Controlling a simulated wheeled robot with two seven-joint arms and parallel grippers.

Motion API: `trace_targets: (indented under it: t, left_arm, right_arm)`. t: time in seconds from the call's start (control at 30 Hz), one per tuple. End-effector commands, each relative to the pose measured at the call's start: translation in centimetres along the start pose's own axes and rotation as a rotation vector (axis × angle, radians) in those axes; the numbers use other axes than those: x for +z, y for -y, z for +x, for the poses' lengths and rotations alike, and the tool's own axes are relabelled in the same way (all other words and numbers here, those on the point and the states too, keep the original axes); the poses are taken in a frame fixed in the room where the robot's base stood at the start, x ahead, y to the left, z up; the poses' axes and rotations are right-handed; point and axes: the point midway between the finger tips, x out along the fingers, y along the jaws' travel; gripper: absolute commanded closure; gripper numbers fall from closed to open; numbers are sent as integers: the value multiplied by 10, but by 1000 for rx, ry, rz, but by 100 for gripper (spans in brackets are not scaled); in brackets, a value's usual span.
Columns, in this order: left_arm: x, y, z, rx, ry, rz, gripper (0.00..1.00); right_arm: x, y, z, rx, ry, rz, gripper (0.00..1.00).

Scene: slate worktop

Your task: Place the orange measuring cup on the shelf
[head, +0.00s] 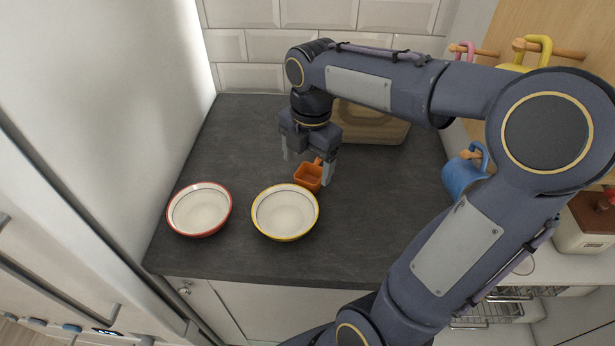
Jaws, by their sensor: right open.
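The orange measuring cup (308,178) sits on the slate worktop, just behind the yellow-rimmed bowl, with its handle pointing up and to the right in the head view. My right gripper (307,166) is over the cup with its fingers pointing down and apart. One finger is close to the cup's right side and the other is at its upper left; I cannot tell whether either touches it. The gripper is open and holds nothing. My left gripper is not in view. I cannot make out a shelf in this view.
A yellow-rimmed bowl (285,212) and a red-rimmed bowl (199,209) stand near the worktop's front edge. A tan box-like object (375,128) is behind my right arm. Mugs hang on wooden pegs at right, including a blue one (461,178). The worktop's left rear (240,130) is clear.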

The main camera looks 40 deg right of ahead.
Motion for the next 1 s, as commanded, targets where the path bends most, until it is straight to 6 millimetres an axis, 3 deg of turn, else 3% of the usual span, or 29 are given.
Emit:
trace_targets:
  t: [0.1, 0.23, 0.8, 1.0]
  left_arm:
    - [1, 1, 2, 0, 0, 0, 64]
    - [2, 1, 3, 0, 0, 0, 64]
    - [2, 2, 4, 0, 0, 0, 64]
    - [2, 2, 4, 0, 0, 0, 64]
  right_arm:
    - [10, -12, 7, -42, 11, -164, 22]
    - [14, -15, 13, -59, 14, -234, 22]
    - [23, -11, 82, -60, 13, -236, 22]
    - [24, -11, 86, -57, 14, -235, 22]
